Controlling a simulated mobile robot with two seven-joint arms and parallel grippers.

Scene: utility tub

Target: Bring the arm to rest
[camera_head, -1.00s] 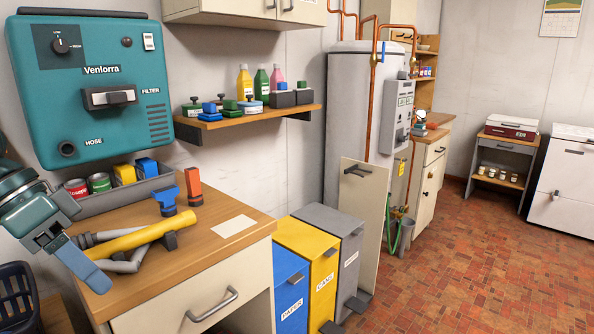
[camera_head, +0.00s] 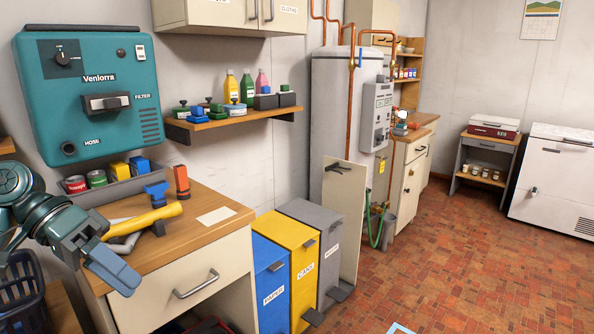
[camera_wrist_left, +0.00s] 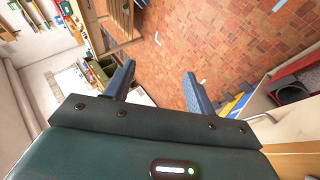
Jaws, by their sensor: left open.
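My left gripper (camera_head: 112,268) is at the lower left of the head view, in front of the wooden-topped counter's left part. In the left wrist view its two blue fingers (camera_wrist_left: 158,85) stand apart with nothing between them. Floor tiles show beyond them. My right gripper is in neither view.
The counter (camera_head: 190,250) holds a blue and an orange nozzle, with a grey bin of cans behind. A teal Venlorra unit (camera_head: 85,85) hangs above. A dark basket (camera_head: 22,290) stands lower left. Paper, cans and waste bins (camera_head: 290,265) stand right of the counter.

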